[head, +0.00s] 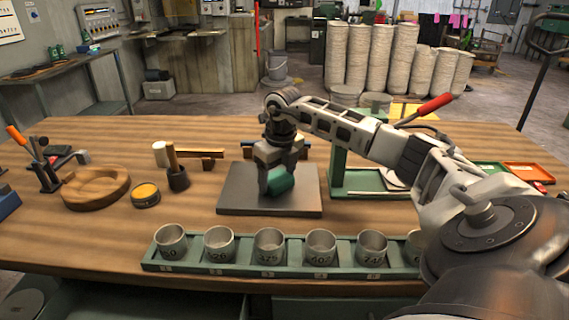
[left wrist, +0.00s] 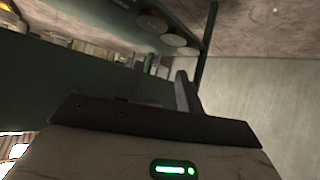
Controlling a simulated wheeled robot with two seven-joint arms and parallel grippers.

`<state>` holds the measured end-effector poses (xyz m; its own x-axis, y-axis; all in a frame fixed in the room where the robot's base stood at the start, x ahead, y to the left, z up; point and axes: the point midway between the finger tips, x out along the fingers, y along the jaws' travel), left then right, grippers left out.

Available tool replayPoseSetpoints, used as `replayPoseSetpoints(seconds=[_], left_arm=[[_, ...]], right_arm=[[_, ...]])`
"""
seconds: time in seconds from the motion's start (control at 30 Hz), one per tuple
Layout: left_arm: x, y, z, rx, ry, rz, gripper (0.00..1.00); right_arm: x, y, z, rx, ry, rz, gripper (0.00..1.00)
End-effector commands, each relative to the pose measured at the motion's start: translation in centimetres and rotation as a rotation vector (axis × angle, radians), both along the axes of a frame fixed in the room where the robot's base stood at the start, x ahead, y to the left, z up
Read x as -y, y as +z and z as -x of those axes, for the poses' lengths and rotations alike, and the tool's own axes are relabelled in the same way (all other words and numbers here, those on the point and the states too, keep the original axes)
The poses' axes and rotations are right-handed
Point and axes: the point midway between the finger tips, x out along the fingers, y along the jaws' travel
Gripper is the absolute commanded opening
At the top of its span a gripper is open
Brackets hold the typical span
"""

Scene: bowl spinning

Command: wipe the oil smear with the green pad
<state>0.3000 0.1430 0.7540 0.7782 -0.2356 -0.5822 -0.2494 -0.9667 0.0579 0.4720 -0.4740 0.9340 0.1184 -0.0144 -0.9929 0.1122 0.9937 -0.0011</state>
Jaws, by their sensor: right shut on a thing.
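My right gripper (head: 274,172) is shut on the green pad (head: 281,183), a dark green rounded piece. It holds the pad low over the middle of the grey plate (head: 240,198) on the wooden bench. I cannot tell whether the pad touches the plate. I cannot make out an oil smear; the pad and gripper cover part of the plate. My left gripper is outside the head view. In the left wrist view a dark bracket and a narrow finger-like part (left wrist: 184,90) show, but not how far the jaws are apart.
A green rack (head: 295,252) with several numbered metal cups stands along the front edge. Left of the plate are a round wooden dish (head: 96,187), a yellow-topped tin (head: 145,194) and a mallet (head: 195,154). A green stand (head: 339,160) rises close right of the plate.

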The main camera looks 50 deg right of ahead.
Motion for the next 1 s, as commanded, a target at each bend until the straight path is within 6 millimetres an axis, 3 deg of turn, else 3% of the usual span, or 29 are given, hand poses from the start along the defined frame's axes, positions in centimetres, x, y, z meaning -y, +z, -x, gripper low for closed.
replayPoseSetpoints(seconds=[0.73, 1.0], left_arm=[[0.0, 1.8, -0.1, 0.003, 0.000, 0.001, 0.36], [0.0, 1.9, -0.1, 0.003, 0.001, 0.000, 0.36]], right_arm=[[-3.4, 0.0, -4.0, 0.000, 0.004, -0.003, 0.50], [-3.7, 0.0, -4.5, 0.000, 0.002, -0.001, 0.50]])
